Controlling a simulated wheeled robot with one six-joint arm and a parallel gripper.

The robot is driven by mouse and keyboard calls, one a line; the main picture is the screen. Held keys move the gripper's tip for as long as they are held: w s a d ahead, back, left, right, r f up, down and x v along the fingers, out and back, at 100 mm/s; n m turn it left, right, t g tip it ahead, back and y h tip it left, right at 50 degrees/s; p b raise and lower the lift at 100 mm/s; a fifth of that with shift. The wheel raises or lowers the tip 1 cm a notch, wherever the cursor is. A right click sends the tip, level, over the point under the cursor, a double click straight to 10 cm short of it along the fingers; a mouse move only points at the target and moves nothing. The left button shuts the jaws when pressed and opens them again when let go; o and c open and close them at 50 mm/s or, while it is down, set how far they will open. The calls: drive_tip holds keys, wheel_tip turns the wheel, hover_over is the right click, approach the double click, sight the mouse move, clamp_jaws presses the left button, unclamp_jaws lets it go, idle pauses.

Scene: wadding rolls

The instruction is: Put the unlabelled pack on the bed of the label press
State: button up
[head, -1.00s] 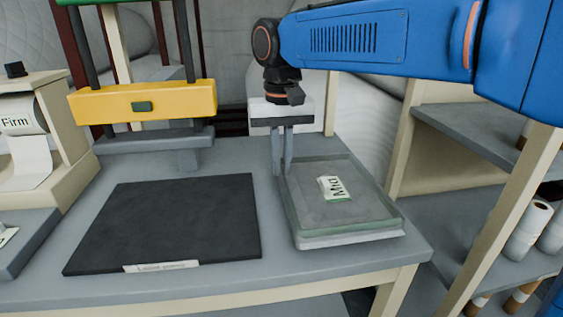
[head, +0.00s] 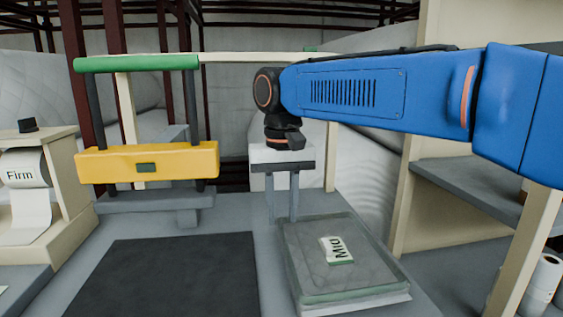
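A flat grey pack (head: 310,262) in a clear green-tinged wrapping lies on the right of the grey table. It bears a white label (head: 336,250) reading "Mid". I see no pack without a label. The press (head: 185,161) stands at the back left, with a yellow crossbar, green top bar and dark posts. A grey plate (head: 140,200) lies below the crossbar, and a gap shows between them. My gripper (head: 281,220) points down at the pack's back left corner. Its two fingers are apart with nothing between them. I cannot tell whether they touch the pack.
A dark mat (head: 170,278) lies on the table in front of the press, with nothing on it. A dispenser with a roll marked "Firm" (head: 25,177) stands at the left. Shelves (head: 470,185) with white rolls (head: 541,285) are at the right.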

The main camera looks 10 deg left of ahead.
wheel_tip(320, 180, up, 13)
drive_tip(key=shift+s+r, duration=0.15)
drive_tip(key=shift+s, duration=0.2)
drive_tip(key=shift+r, duration=0.35)
drive_tip(key=shift+c, duration=1.2)
